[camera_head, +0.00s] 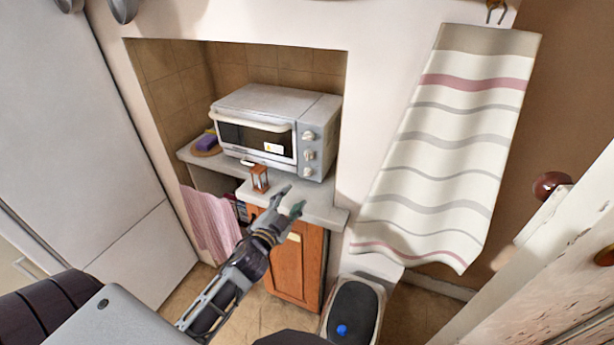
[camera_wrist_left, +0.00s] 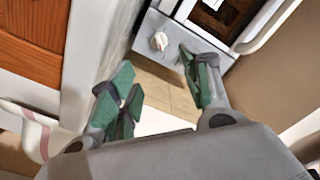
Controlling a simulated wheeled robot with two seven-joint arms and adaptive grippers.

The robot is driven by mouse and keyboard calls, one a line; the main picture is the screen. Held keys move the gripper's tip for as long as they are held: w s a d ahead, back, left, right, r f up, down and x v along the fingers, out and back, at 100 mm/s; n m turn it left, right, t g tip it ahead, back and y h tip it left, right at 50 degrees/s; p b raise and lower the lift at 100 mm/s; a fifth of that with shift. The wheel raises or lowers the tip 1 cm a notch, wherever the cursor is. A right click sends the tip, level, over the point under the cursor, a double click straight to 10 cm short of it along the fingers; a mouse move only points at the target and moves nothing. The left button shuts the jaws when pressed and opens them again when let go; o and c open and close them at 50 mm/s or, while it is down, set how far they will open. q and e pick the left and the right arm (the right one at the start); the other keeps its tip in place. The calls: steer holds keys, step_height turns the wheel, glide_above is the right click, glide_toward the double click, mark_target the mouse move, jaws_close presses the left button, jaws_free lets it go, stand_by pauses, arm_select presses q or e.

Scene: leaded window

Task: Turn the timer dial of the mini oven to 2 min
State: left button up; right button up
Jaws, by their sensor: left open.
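The white mini oven (camera_head: 262,100) stands in the tiled alcove on a light counter. Its grey front panel (camera_head: 318,130) carries three pale dials: top (camera_head: 308,136), middle (camera_head: 309,155) and bottom (camera_head: 307,171). Their markings are too small to read. My left gripper (camera_head: 291,198) is open and empty, in front of the counter edge and apart from the dials. In the left wrist view, one round dial (camera_wrist_left: 159,41) with a reddish mark shows beyond the gap between the green-padded fingers (camera_wrist_left: 155,68). The oven door is partly cut off there. My right gripper is not in view.
A small brown lantern (camera_head: 260,178) stands on the counter before the oven. A purple sponge (camera_head: 206,142) lies to the left. A pink cloth (camera_head: 212,222) hangs below, beside a wooden cabinet door (camera_head: 289,270). A striped towel (camera_head: 450,130) hangs at right, above a dark-lidded bin (camera_head: 352,308).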

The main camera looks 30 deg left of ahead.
mark_target(308, 174)
arm_select(q)
steer(key=shift+w+a+p, duration=0.15)
steer(key=shift+w+p, duration=0.2)
steer(key=shift+w, duration=2.25)
steer(key=shift+w+a+p, duration=0.15)
steer(key=shift+w+p, duration=0.15)
steer(key=shift+w, duration=2.3)
steer(key=shift+w+a, duration=0.1)
steer(key=shift+w, duration=1.3)
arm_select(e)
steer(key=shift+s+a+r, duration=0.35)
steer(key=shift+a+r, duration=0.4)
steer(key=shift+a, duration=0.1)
arm_select(q)
steer(key=c, duration=1)
